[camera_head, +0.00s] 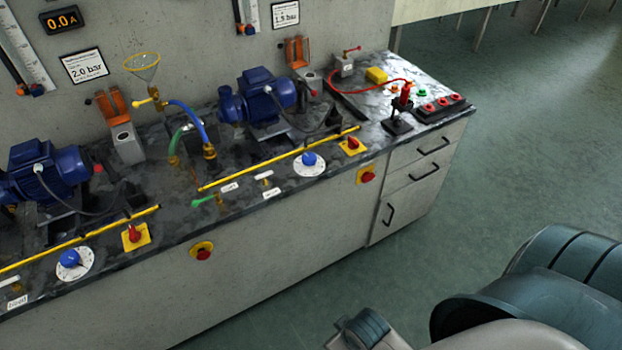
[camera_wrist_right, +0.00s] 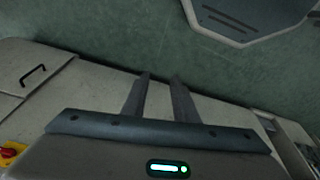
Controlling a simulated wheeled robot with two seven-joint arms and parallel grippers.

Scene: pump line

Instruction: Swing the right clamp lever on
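Two orange clamp levers stand raised on grey blocks along the back of the bench. The right one (camera_head: 297,52) is behind the right blue pump motor, above its grey block (camera_head: 310,84). The left one (camera_head: 112,104) stands beside the funnel. My right gripper (camera_wrist_right: 160,76) shows in the right wrist view with its two fingers apart and nothing between them. It is over the floor and bench front, away from the clamps. No clamp shows in that view. My left gripper is not in view.
The bench holds blue motors (camera_head: 266,92), a glass funnel (camera_head: 142,66), a blue hose (camera_head: 190,118) and yellow rails. A red cable and red plug (camera_head: 405,96) are at the right end. Drawers (camera_head: 415,180) front it. The green floor (camera_head: 540,120) is clear.

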